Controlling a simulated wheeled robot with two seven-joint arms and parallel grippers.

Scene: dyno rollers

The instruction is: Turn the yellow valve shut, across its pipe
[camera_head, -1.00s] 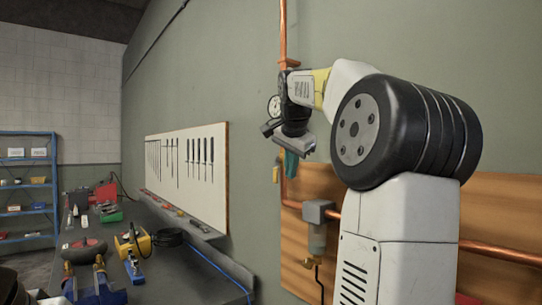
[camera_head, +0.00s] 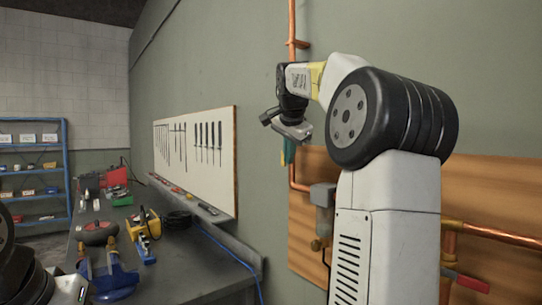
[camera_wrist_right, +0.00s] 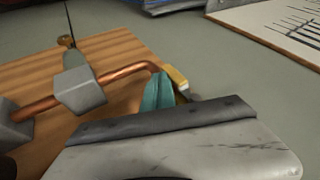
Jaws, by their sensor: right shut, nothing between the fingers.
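The yellow valve handle (camera_wrist_right: 177,78) shows in the right wrist view, by the bend of the copper pipe (camera_wrist_right: 125,72). It looks short and foreshortened, and I cannot tell its angle to the pipe. In the head view I cannot make it out now. My right gripper (camera_head: 288,154) points down close to the wall there. Its teal fingers (camera_wrist_right: 158,92) are shut and empty, right beside the yellow handle. I cannot tell whether they touch it. My left gripper is not in view.
A grey pipe fitting (camera_head: 322,196) sits on the wooden panel (camera_head: 305,240) below the right gripper. A red lever (camera_head: 468,282) is at lower right. The workbench (camera_head: 200,262) at left holds a yellow tool (camera_head: 145,225) and a blue item (camera_head: 115,282).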

